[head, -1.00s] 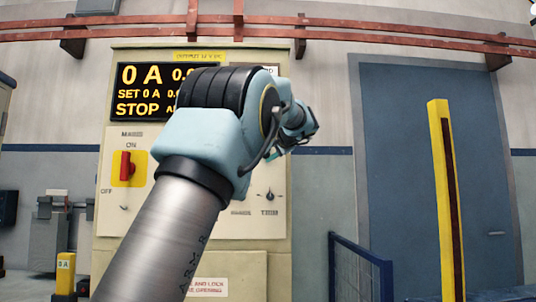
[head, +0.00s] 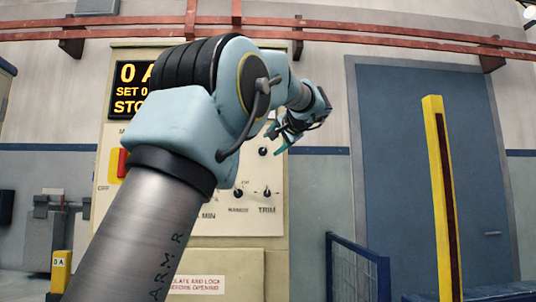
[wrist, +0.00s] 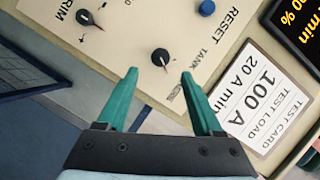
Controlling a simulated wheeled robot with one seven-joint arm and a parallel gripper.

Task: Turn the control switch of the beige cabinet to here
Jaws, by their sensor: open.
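The beige cabinet (head: 240,225) stands ahead, partly behind my arm. Its panel carries black pointer dials: one labelled TRIM (head: 267,193), one to its left (head: 238,193), and one above (head: 262,151). No label reads "control switch" in these views. In the wrist view, a dial by the word TANK (wrist: 160,57) lies just beyond and between my teal fingertips, apart from them. The TRIM dial (wrist: 85,17) is at upper left there. My gripper (wrist: 160,75) is open and empty; in the head view it (head: 277,140) is in front of the panel's right side.
A blue button (wrist: 207,8) by RESET and a test card (wrist: 264,95) are on the panel. A red handle (head: 123,162) and a display (head: 130,90) are partly hidden by my arm. A blue railing (head: 358,268) and yellow post (head: 440,200) stand right.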

